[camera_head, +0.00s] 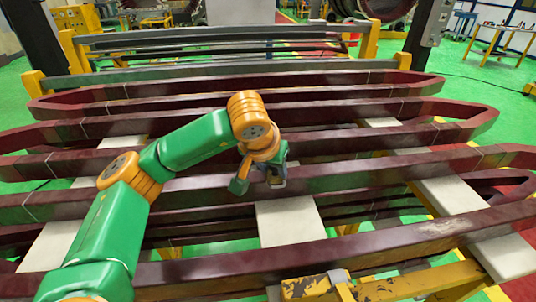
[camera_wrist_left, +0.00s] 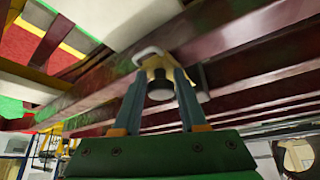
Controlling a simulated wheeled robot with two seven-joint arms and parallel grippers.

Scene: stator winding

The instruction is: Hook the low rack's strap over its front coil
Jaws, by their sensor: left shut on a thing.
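Long dark red coils lie across the rack in the head view, and the front coil (camera_head: 400,236) runs across the lower part. My left gripper (camera_head: 268,180) reaches in over the coils near the middle. In the left wrist view its two fingers (camera_wrist_left: 160,95) are closed on a small strap piece (camera_wrist_left: 158,72), cream with a round black knob. A white loop (camera_wrist_left: 148,52) on this piece is close to a dark red coil (camera_wrist_left: 220,38); I cannot tell whether it is hooked over it. The strap's full length is not visible. My right gripper is not in view.
Pale support boards (camera_head: 290,222) lie under the coils. A worn yellow rack beam (camera_head: 425,282) stands at the front, with a small light piece (camera_head: 340,276) on it. More racks (camera_head: 240,45) stand behind. Gaps between the coils show green floor.

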